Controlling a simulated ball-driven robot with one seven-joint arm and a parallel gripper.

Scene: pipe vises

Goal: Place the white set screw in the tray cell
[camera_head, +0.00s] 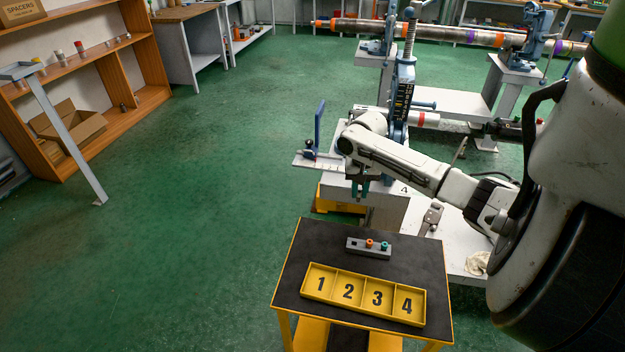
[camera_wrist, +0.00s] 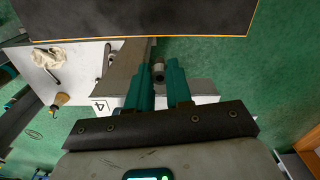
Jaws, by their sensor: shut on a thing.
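The white set screw (camera_wrist: 158,70) is a small pale cylinder with a dark hole in its end. In the wrist view it sits between the teal fingertips of my gripper (camera_wrist: 160,72), which is shut on it. The yellow tray (camera_head: 364,318) lies on the cart, in front of my gripper and lower. Its cells are numbered 1 to 4 and look empty.
A blue vise (camera_head: 402,100) with a pipe rises close to my arm. Open green floor lies left of the cart.

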